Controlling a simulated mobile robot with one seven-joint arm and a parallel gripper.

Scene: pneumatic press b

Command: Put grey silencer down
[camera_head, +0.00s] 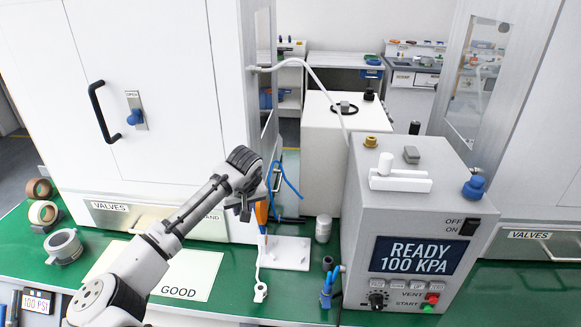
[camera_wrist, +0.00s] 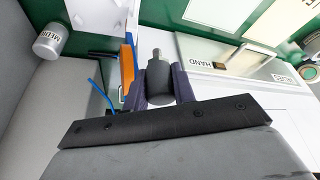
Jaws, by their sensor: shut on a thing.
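My gripper (camera_head: 246,203) is above the green bench, just left of the white plate, seen from the side. In the wrist view its two dark fingers (camera_wrist: 160,92) are shut on the grey silencer (camera_wrist: 158,80), a dark grey cylinder with a narrower tip. The silencer's tip points away from the gripper. I cannot make out the silencer clearly in the head view.
An orange-handled tool (camera_head: 262,214) stands close beside my gripper, over the white plate (camera_head: 285,254). A grey can (camera_head: 323,229) and the press (camera_head: 420,225), reading READY 100 KPA, are to the right. The GOOD mat (camera_head: 205,272) lies left, partly under my arm.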

